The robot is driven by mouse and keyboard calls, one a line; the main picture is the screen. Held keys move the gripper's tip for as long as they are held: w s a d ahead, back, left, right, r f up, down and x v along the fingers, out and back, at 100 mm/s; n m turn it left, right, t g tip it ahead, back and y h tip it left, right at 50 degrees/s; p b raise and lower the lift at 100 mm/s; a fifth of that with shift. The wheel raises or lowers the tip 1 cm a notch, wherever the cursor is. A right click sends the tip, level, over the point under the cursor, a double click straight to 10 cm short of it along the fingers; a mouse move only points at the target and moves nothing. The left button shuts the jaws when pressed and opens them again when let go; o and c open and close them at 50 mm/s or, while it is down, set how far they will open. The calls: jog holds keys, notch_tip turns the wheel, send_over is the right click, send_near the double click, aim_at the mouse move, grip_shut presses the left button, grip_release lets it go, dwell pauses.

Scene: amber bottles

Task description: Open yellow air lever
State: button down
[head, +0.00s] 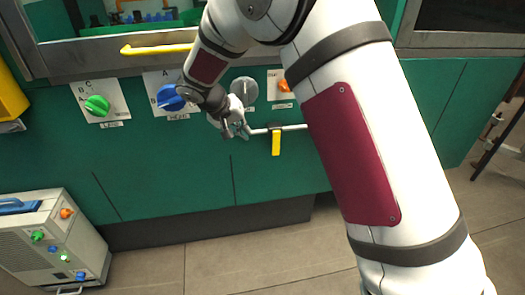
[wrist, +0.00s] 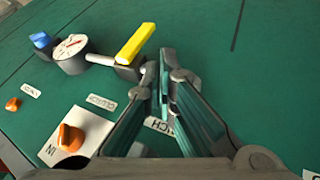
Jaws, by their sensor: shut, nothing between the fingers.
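The yellow air lever (head: 276,143) hangs straight down from a valve on a thin horizontal metal pipe (head: 295,127) on the green machine front. In the wrist view the yellow lever (wrist: 135,43) lies just left of the fingertips and apart from them. My gripper (head: 238,130) is left of the lever in the head view, close to the panel. In the wrist view my gripper (wrist: 165,78) has its fingers together, with nothing between them. The lever is fully visible in the head view.
The panel carries a green knob (head: 97,105), a blue knob (head: 170,98) and an orange knob (head: 285,86). A yellow handle bar (head: 155,49) runs above them. A grey box unit (head: 50,245) stands on the floor at left. The panel below the lever is clear.

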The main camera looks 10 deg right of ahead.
aim_at(276, 143)
jog(key=f, duration=0.1)
jog(key=w+a+f, duration=0.1)
jog(key=f, duration=0.1)
jog(key=shift+w+a+f+b, duration=0.35)
jog(key=shift+w+f, duration=0.05)
jog(key=shift+w+d+f+b, duration=0.35)
jog(key=shift+w+d+f, duration=0.25)
jog(key=shift+d+f, duration=0.8)
jog(key=shift+w+d+f+b, duration=0.4)
jog(key=shift+w+d+f, duration=0.25)
jog(key=shift+d+f, duration=0.75)
jog(key=shift+w+d+f+b, duration=0.35)
jog(key=shift+w+d+f, duration=0.25)
jog(key=shift+d+f, duration=0.8)
jog(key=shift+d+r, duration=0.2)
jog(key=shift+f+h+b, duration=0.15)
jog(key=shift+h+b, duration=0.15)
jog(key=shift+b, duration=0.2)
